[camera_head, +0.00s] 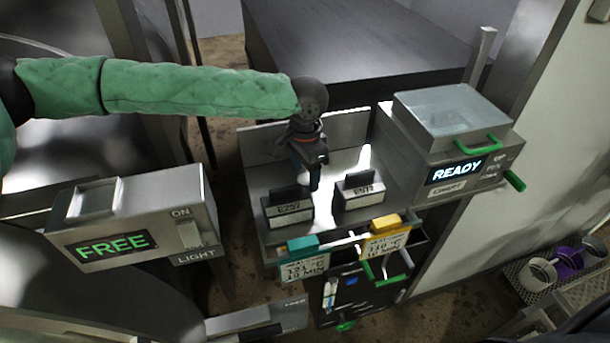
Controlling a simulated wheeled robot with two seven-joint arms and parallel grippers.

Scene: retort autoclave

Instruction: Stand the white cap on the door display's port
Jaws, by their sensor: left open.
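My left gripper (309,178) hangs at the end of the green-sleeved arm, pointing down over a grey metal shelf (258,172). It is open. A small white patch shows beside its fingers; I cannot tell what it is. White ring-shaped pieces (542,271) and a purple one (568,262) lie in a mesh basket (523,288) at the lower right, far from the gripper; I cannot tell whether one is the white cap. One display box (190,205) reads FREE, another (408,172) reads READY. No port can be made out on either. My right gripper is not in view.
Two small labelled blocks (288,213) (360,195) with dark tops stand on the shelf under the gripper. Teal-topped (303,266) and yellow-topped (388,240) cards hang at its front edge. Green handles (482,144) stick out from the READY box. A dark flat-topped cabinet (350,40) stands behind.

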